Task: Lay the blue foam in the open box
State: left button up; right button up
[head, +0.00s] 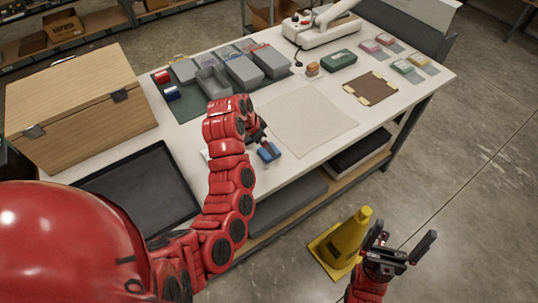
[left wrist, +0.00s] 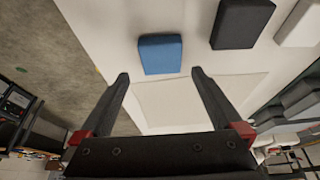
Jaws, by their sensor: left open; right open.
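The blue foam (head: 268,151) is a small block lying on the white table near its front edge. It also shows in the left wrist view (left wrist: 160,54), just beyond the gap between my left fingertips, and not gripped. My left gripper (left wrist: 162,74) is open and empty; in the head view my red forearm mostly hides it. The open box (head: 211,82) is grey, lidless, and stands among closed grey boxes on a dark green mat. My right gripper (head: 404,236) is open and empty, out over the floor at the lower right.
A black block (left wrist: 242,23) and a pale grey block (left wrist: 300,22) lie near the foam. A wooden case (head: 80,105) and black tray (head: 145,190) fill the table's left. A beige sheet (head: 305,120) lies bare mid-table. A yellow cone (head: 345,240) stands on the floor.

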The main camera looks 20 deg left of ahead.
aim_at(266, 152)
pick_arm(q)
jog(key=shift+f+p, duration=0.1)
jog(key=shift+p, duration=0.25)
jog(key=p+x, duration=0.2)
jog(key=shift+w+f, duration=0.1)
jog(key=shift+f, duration=0.3)
jog(key=shift+p+x, duration=0.3)
jog(key=shift+x, duration=0.65)
jog(key=c, duration=1.2)
